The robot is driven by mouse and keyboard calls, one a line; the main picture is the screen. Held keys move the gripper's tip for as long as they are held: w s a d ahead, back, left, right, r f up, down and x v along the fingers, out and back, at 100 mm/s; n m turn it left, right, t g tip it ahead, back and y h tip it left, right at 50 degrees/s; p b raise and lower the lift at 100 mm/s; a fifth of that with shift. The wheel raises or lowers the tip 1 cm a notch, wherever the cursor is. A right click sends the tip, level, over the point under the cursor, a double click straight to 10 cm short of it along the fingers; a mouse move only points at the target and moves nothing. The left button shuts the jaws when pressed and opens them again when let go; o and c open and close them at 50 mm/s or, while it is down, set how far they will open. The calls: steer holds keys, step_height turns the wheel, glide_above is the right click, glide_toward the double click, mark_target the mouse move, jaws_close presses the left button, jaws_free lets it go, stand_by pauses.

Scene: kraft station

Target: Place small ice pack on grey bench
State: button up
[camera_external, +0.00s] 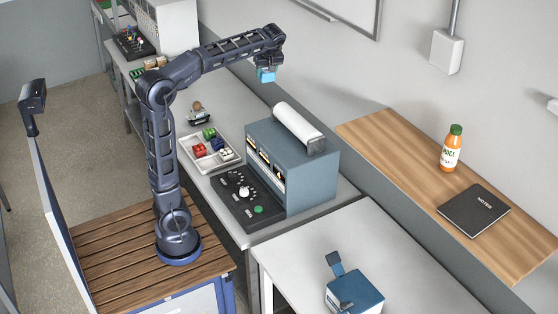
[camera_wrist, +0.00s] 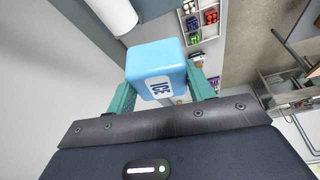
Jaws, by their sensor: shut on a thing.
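The small ice pack (camera_wrist: 155,60) is a light blue block with a white "ICE" label in the wrist view. My gripper (camera_wrist: 162,90) is shut on it, with a teal finger on each side. In the external view the ice pack (camera_external: 266,75) hangs below my gripper (camera_external: 268,67), held in the air near the back wall, above the far part of the long grey bench (camera_external: 227,124). A second grey bench top (camera_external: 330,235) stands at the front right. I cannot tell which of the two the task calls the grey bench.
A blue-grey machine (camera_external: 310,182) with a white roll (camera_external: 298,125) on top, a control panel (camera_external: 243,213) and a tray (camera_external: 228,163) of coloured items occupy the long bench. A blue box (camera_external: 355,292) sits on the front bench. A wooden shelf (camera_external: 400,150) holds a bottle (camera_external: 451,150) and notebook (camera_external: 474,212).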

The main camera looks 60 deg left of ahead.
steer(key=s+a+n+g+h, duration=0.1)
steer(key=s+a+n+g, duration=0.3)
steer(key=s+a+n, duration=1.2)
steer(key=s+a+f+m, duration=0.1)
steer(key=a+f, duration=0.1)
steer(key=f, duration=1.5)
steer(key=s+a+f+m, duration=0.2)
steer(key=f, duration=1.5)
steer(key=s+a+f+m, duration=0.1)
steer(key=a+f+m, duration=0.1)
steer(key=f, duration=1.5)
steer(key=shift+s+a+f, duration=0.1)
steer(key=shift+s+a, duration=0.15)
steer(key=shift+s, duration=0.15)
steer(key=shift+f, duration=0.25)
steer(key=o, duration=1.2)
steer(key=shift+r, duration=0.1)
